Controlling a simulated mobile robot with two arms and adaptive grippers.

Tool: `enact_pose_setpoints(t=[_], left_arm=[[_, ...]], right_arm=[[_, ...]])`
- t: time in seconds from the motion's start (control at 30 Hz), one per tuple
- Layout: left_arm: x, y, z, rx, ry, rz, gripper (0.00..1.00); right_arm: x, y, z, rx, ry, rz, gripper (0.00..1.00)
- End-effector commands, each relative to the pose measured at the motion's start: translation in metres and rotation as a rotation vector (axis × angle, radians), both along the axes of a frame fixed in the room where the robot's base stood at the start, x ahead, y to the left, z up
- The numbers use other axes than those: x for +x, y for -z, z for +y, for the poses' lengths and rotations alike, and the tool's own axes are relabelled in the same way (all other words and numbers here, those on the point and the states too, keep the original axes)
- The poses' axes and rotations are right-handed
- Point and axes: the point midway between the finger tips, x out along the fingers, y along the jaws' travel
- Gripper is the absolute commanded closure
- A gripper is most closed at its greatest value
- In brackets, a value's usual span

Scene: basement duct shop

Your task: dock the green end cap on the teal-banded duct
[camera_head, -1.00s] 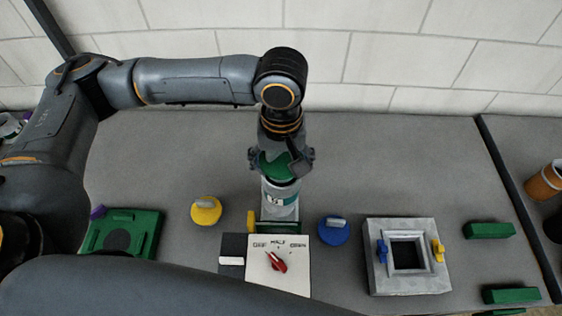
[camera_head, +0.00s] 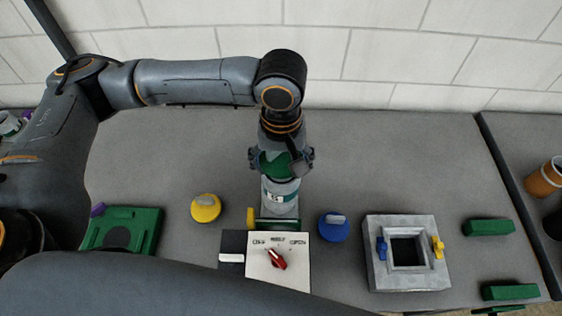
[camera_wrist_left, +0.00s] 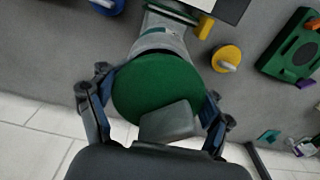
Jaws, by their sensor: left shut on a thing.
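My left gripper (camera_head: 280,160) is shut on the green end cap (camera_head: 274,164). In the left wrist view the cap is a round green disc (camera_wrist_left: 150,82) with a grey grip block (camera_wrist_left: 168,120) between the fingers. The teal-banded duct (camera_head: 281,208) is a pale grey cylinder with a teal band and a small marked label. It also shows behind the cap in the left wrist view (camera_wrist_left: 163,40). The cap is at the duct's near end in that view and covers it; I cannot tell whether they are fully seated. My right gripper is not in view.
A control box (camera_head: 291,278) with a red knob stands in front of the duct. A yellow puck (camera_head: 205,209) and a blue puck (camera_head: 333,229) flank it. A grey square frame (camera_head: 408,278) is at right, a green plate (camera_head: 148,222) at left. The bench behind is clear.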

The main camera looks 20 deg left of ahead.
Motion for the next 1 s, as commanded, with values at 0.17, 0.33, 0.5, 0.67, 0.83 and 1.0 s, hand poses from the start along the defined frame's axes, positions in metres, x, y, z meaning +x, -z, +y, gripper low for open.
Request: enact_pose_setpoints(t=[0.17, 0.33, 0.5, 0.67, 0.83, 1.0], left_arm=[[-0.001, 0.006, 0.0, 0.002, -0.001, 0.003, 0.86], [-0.002, 0.01, 0.001, 0.004, -0.001, 0.007, 0.23], [-0.002, 0.01, 0.001, 0.004, 0.0, 0.007, 0.11], [-0.001, 0.009, 0.001, 0.003, 0.0, 0.004, 0.11], [0.0, 0.006, 0.001, 0.002, -0.001, 0.003, 0.11], [0.0, -0.007, 0.0, 0.003, 0.0, 0.002, 0.11]], right_arm=[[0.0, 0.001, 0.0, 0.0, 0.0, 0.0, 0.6], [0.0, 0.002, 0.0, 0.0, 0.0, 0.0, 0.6], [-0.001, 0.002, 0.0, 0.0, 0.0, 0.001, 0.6], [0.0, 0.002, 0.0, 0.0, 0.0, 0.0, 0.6], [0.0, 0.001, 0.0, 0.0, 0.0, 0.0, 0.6], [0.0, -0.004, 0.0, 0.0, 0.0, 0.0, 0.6]])
